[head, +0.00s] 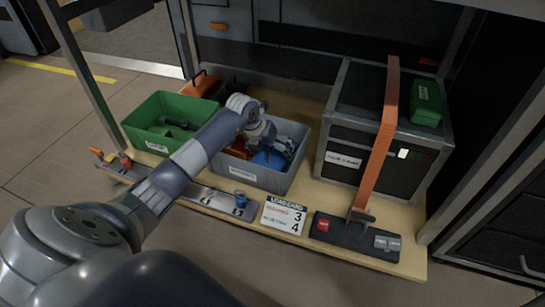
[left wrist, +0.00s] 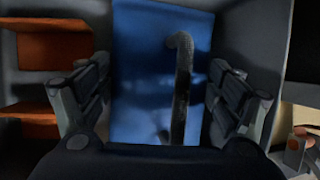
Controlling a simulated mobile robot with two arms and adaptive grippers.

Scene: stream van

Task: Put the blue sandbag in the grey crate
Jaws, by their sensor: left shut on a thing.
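The blue sandbag (head: 270,159) shows inside the outline of the grey crate (head: 275,182), partly hidden by my left gripper (head: 264,143). Whether it rests on the crate's contents cannot be told. In the left wrist view the blue sandbag (left wrist: 140,75) fills the middle, with a dark strap handle standing up from it. My left gripper (left wrist: 160,100) has its fingers on either side of the bag and is shut on it. My right gripper is not in view.
A long orange strap (head: 383,135) rises from a black base. A white load card (head: 283,215) lies in front.

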